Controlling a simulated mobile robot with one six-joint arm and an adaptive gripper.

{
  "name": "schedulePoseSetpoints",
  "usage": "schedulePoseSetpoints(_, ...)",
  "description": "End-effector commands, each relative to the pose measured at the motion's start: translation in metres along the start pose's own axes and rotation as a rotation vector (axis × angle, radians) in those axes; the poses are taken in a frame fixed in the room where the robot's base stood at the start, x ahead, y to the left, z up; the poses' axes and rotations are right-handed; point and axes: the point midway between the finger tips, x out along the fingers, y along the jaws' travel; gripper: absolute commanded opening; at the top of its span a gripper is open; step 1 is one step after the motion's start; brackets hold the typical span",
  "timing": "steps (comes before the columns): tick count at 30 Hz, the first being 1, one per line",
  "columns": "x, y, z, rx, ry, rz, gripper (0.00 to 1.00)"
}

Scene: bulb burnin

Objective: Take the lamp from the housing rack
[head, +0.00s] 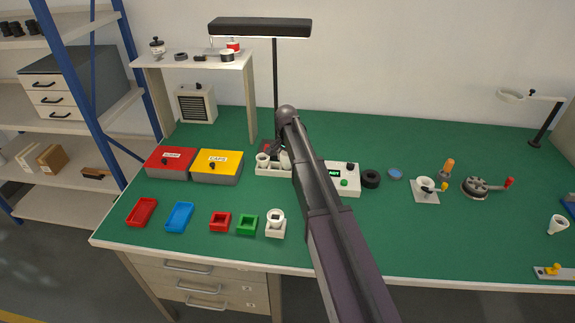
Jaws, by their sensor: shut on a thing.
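The housing rack (268,173) is a white block near the middle of the green bench, with several pale round pieces standing in it. A white lamp (285,160) stands at the rack's right part, partly hidden by my arm. My gripper (283,150) points down over the rack, mostly hidden behind my arm, and is shut on the lamp. I cannot tell whether the lamp is still seated or slightly raised.
A white tester (343,179) with a green button sits right of the rack, partly behind my arm. Red (170,163) and yellow (218,166) lidded boxes stand left. Small trays and sockets line the front. A black lamp stand (275,80) rises behind. Clear bench lies at back right.

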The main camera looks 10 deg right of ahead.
Motion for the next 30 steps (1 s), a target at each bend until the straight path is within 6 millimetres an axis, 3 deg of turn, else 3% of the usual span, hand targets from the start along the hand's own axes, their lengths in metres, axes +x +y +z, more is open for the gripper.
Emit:
schedulePoseSetpoints(13, -0.004, 0.000, 0.000, 0.000, 0.000, 0.001, 0.27)
schedulePoseSetpoints(30, -0.035, 0.000, 0.001, -0.001, 0.000, 0.001, 0.27)
